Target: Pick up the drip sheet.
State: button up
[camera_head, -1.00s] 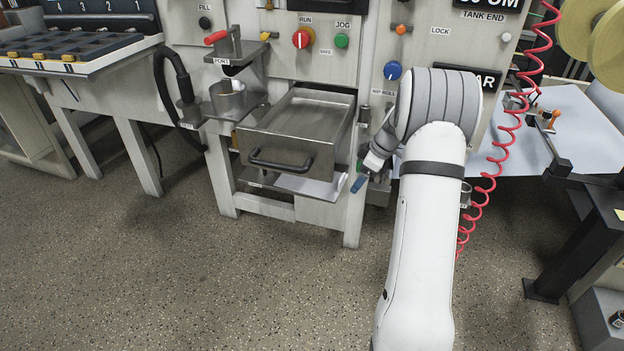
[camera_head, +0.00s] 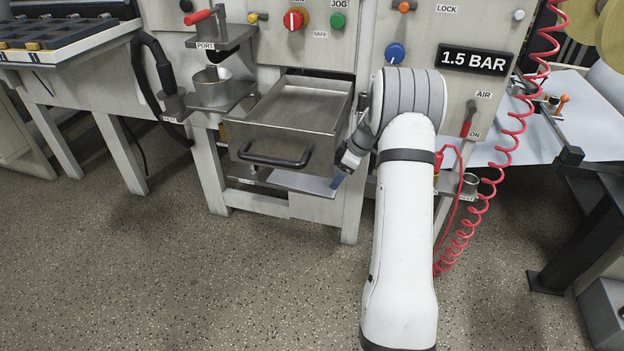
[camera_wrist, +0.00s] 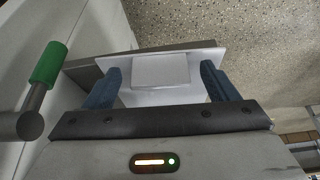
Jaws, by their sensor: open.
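The drip sheet (camera_wrist: 160,72) is a pale white sheet with a lighter-bordered rectangle in its middle, seen between my fingers in the wrist view. In the head view, a pale flat sheet (camera_head: 300,182) shows below the steel drawer, at the front of the machine. My gripper (camera_wrist: 161,78) is open, with one blue finger to each side of the sheet. In the head view, its blue fingertip (camera_head: 338,179) is at the sheet's right end. Whether the fingers touch the sheet cannot be told.
The steel drawer (camera_head: 290,125) with its black handle sticks out just above the sheet. A green-ended lever (camera_wrist: 48,63) is close on the left in the wrist view. A red coiled hose (camera_head: 500,165) hangs to the right. The floor (camera_head: 200,280) in front is clear.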

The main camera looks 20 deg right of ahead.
jog(key=shift+c, duration=0.2)
jog(key=c, duration=1)
jog(key=shift+c, duration=0.2)
